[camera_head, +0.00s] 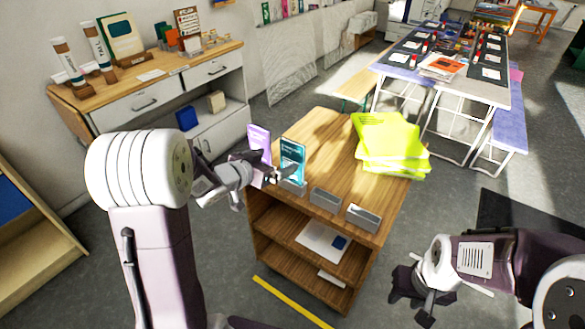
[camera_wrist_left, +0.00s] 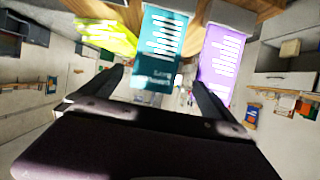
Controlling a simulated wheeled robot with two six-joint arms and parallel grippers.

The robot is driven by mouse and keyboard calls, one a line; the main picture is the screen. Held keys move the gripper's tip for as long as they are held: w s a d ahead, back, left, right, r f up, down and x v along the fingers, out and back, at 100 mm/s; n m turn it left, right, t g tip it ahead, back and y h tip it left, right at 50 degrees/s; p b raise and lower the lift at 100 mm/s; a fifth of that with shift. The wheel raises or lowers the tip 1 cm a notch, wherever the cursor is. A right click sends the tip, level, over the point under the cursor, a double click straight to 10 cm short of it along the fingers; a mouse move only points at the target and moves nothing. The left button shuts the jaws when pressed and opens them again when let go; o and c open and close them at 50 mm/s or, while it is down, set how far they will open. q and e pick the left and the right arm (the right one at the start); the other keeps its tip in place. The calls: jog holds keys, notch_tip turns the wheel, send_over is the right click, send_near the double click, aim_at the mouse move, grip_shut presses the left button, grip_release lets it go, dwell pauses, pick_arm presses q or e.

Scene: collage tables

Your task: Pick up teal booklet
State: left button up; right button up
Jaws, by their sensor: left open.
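The teal booklet (camera_head: 292,155) stands upright in a small grey holder at the near-left edge of the wooden cabinet top. A purple booklet (camera_head: 260,141) stands to its left. My left gripper (camera_head: 277,176) is open in front of the booklets, its fingers partly overlapping them in the head view. In the left wrist view, the teal booklet (camera_wrist_left: 160,45) shows between the two spread fingers, and the purple booklet (camera_wrist_left: 220,58) is to its right. I cannot tell whether a finger touches the teal booklet. My right gripper (camera_head: 412,308) hangs at the lower right, open and empty.
Two empty grey holders (camera_head: 325,200) (camera_head: 364,217) stand along the front edge of the wooden cabinet (camera_head: 330,145). A yellow-green paper stack (camera_head: 388,145) lies at its back right. A white drawer unit (camera_head: 150,100) stands behind on the left. The cabinet top's middle is clear.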

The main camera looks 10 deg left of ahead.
aim_at(291, 155)
pick_arm(q)
jog(key=w+d, duration=0.1)
jog(key=w+d+f, duration=0.1)
jog(key=w, duration=0.1)
jog(key=shift+w+d+f, duration=0.1)
jog(key=shift+f, duration=0.05)
jog(key=shift+w+f, duration=0.2)
jog(key=shift+w, duration=0.2)
jog(key=x, duration=0.4)
jog(key=shift+w+d+f, duration=0.1)
jog(key=shift+w+d, duration=0.05)
jog(key=shift+c, duration=0.3)
jog(key=c, duration=2)
pick_arm(e)
jog(key=shift+d+f, duration=0.25)
jog(key=shift+f, duration=0.05)
jog(key=shift+r, duration=0.1)
